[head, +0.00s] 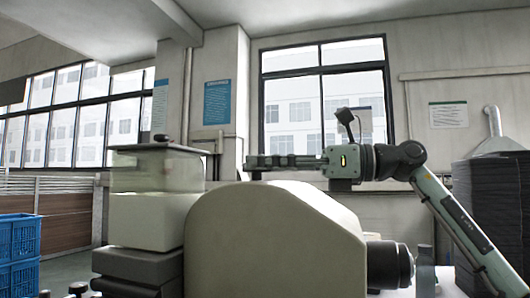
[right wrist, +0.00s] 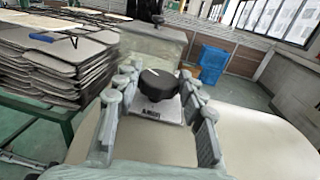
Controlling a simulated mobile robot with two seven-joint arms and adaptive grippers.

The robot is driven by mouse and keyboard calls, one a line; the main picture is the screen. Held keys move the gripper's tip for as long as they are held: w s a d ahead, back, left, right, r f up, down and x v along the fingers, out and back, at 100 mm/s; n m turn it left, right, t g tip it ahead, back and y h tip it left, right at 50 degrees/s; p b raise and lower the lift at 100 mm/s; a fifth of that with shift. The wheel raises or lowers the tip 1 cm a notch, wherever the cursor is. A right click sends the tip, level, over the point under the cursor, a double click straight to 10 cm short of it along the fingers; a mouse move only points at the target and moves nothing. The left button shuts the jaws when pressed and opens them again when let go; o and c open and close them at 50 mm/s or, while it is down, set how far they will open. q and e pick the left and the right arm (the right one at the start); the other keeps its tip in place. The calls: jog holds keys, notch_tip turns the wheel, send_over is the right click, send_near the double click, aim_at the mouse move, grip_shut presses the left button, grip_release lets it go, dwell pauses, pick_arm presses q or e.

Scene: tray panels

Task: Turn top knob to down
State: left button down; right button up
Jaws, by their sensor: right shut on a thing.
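In the right wrist view, a round black knob (right wrist: 158,84) with a short white mark on its top sits between the two fingers of my right gripper (right wrist: 155,88). The gripper is shut on the knob. A pale label plate with dark print lies just below the knob. In the head view, my right gripper (head: 268,162) reaches in from the right, level, just above the beige rounded machine body (head: 265,235). The knob cannot be made out in the head view. My left gripper is not in view.
A box with a clear upper part (head: 155,170) stands left of the machine body. Blue crates (head: 18,255) are at the far left. A stack of dark sheets (head: 492,205) stands at the right. A black cylinder (head: 388,264) sticks out of the machine's right side.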

jog(key=n+g, duration=0.1)
jog(key=g, duration=0.2)
jog(key=shift+w+r+n, duration=0.1)
jog(key=shift+w+n, duration=0.15)
jog(key=shift+n, duration=0.15)
jog(key=n+g, duration=0.3)
jog(key=g, duration=0.2)
jog(key=shift+w+n+g, duration=0.15)
jog(key=shift+n+g, duration=0.15)
jog(key=shift+n, duration=0.1)
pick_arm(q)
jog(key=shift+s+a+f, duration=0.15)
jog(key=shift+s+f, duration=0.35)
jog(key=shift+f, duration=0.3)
pick_arm(e)
jog(key=shift+a+n+g+h, duration=0.1)
jog(key=shift+n+g+h, duration=0.4)
jog(key=shift+g, duration=0.3)
jog(key=shift+f+g, duration=0.3)
jog(key=o, duration=1.2)
jog(key=shift+c, duration=0.2)
jog(key=shift+r, duration=0.1)
jog(key=shift+t, duration=0.5)
